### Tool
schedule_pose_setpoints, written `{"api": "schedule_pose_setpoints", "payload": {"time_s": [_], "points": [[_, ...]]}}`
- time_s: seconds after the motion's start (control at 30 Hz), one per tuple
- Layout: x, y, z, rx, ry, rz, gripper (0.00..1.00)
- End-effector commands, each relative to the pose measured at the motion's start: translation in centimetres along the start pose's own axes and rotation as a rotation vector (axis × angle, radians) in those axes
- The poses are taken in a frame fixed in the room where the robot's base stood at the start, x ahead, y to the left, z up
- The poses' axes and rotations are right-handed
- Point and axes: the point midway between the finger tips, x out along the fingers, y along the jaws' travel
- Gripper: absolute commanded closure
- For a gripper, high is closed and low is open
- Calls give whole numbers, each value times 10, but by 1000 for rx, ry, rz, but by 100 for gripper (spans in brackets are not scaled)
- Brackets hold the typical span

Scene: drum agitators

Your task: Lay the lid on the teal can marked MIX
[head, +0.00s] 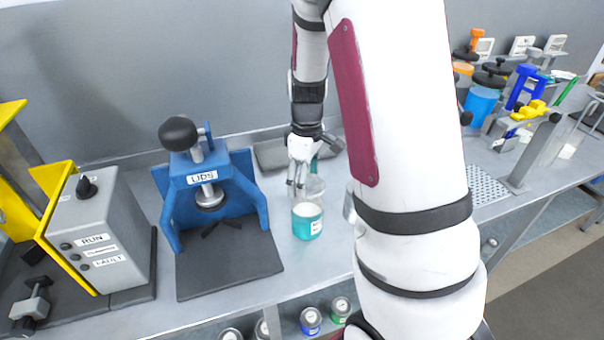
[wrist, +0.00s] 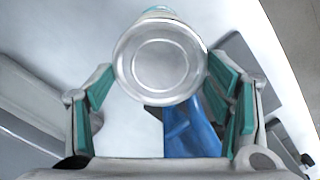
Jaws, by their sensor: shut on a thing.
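A pale, clear-looking shape, likely the lid, shows beside the fingers above the can in the head view (head: 313,187). A teal strip shows behind the lid's top edge in the wrist view. Whether lid and can touch is unclear.
The blue press marked LIDS (head: 208,180) stands left of the can on a dark plate (head: 230,272). A grey control box (head: 100,235) is further left. Several small cans sit under the bench's front edge. Clamps and jars stand at the right. My arm hides the bench's middle.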

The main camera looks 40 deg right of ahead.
Motion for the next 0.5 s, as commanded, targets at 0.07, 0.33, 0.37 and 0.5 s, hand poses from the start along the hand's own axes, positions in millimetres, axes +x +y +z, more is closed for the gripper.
{"api": "schedule_pose_setpoints", "payload": {"time_s": [0.07,0.33,0.37,0.5], "points": [[9,1,-2,0,-1,0,43],[33,1,-1,1,0,-1,43],[36,1,-1,0,0,0,43],[44,1,-1,0,0,0,43]]}}
